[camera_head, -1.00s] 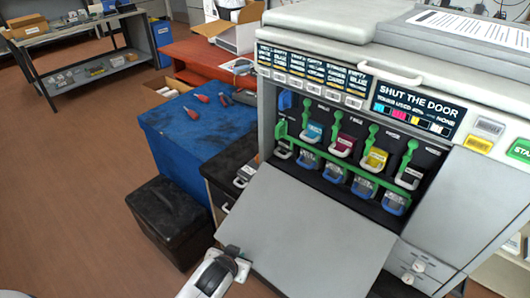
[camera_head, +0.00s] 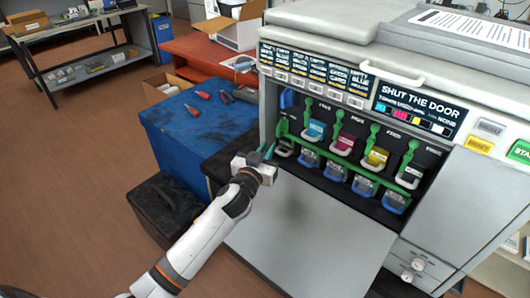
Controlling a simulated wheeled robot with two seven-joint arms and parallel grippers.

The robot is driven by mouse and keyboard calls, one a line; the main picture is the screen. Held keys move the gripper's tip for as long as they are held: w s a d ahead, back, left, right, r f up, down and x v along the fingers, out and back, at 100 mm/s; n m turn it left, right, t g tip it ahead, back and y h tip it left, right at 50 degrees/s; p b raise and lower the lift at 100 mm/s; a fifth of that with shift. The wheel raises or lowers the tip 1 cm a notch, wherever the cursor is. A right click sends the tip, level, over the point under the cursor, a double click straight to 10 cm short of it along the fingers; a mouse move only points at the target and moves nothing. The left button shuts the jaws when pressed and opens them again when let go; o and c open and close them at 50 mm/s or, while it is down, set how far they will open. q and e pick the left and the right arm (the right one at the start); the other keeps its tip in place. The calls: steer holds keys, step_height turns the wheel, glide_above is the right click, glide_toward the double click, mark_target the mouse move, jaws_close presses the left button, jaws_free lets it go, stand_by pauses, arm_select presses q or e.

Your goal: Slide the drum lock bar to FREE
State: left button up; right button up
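The green drum lock bar (camera_head: 345,163) runs across the printer's open bay, below the coloured toner cartridges, with several green levers standing above it. Its left end has a short upright green part (camera_head: 282,126). My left gripper (camera_head: 268,152) is raised in front of the bay's left edge, just left of and below the bar's left end. Its fingers point towards the bay and look slightly apart, with nothing visible between them. Whether it touches the bar cannot be told. Any FREE marking is too small to read. My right gripper is out of the picture.
The printer's grey front door (camera_head: 310,235) hangs open below the bay. A blue-topped table (camera_head: 190,130) with screwdrivers stands to the left, and a black box (camera_head: 165,205) sits on the floor. Open floor lies at the far left.

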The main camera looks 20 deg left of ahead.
mark_target(277, 134)
arm_select(q)
steer(key=w+b, duration=0.1)
steer(key=w, duration=0.3)
steer(key=w+b, duration=0.2)
steer(key=w, duration=0.2)
steer(key=shift+w+d+f, duration=0.15)
steer(key=shift+w+d, duration=0.05)
steer(key=shift+w, duration=0.3)
steer(key=shift+a+r, duration=0.1)
steer(key=shift+r, duration=0.3)
